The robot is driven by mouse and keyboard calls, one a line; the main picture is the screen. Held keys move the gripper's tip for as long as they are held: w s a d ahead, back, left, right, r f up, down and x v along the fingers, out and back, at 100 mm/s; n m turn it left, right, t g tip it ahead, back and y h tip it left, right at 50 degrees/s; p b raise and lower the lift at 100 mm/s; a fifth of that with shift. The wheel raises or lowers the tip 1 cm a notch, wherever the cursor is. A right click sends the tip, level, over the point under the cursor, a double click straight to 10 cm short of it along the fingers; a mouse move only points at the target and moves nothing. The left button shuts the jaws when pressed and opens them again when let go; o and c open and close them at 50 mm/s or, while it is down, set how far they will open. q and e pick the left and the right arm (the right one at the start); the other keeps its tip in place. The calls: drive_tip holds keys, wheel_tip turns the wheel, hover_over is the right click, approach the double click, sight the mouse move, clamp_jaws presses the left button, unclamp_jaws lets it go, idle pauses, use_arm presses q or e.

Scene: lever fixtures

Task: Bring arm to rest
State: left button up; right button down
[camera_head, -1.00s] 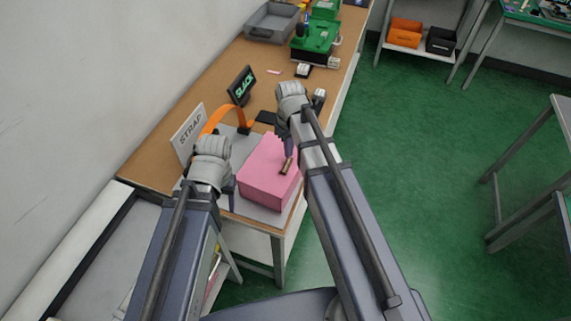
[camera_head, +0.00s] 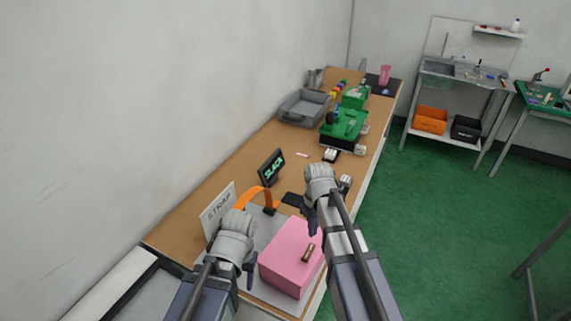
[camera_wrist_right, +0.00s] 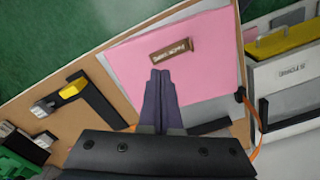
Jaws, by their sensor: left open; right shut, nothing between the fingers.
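A pink box (camera_head: 290,262) sits on a grey plate near the front end of the wooden bench. A small brown, lettered piece (camera_head: 308,252) lies on its top; it also shows in the right wrist view (camera_wrist_right: 171,49). My right gripper (camera_head: 312,228) is over the box's far side, near this piece; its fingers (camera_wrist_right: 161,74) are closed together and empty in the right wrist view. My left gripper (camera_head: 250,278) is left of the box, open, its fingers partly hidden by the wrist. An orange strap (camera_head: 262,190) arches behind it.
A "STRAP" sign (camera_head: 217,211) stands at the wall side, and a "SLACK" display (camera_head: 271,167) stands farther back. A grey tray (camera_head: 303,108) and a green machine (camera_head: 343,126) occupy the far bench. Green floor (camera_head: 440,230) is open to the right.

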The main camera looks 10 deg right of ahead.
drive_tip(key=s+a+f+m+h+b, duration=0.1)
drive_tip(key=s+a+b, duration=0.1)
drive_tip(key=s+a, duration=0.8)
drive_tip(key=s, duration=0.4)
drive_tip(key=shift+s+a+f, duration=0.15)
drive_tip(key=shift+a+f, duration=0.1)
drive_tip(key=shift+f, duration=0.1)
drive_tip(key=shift+d, duration=0.1)
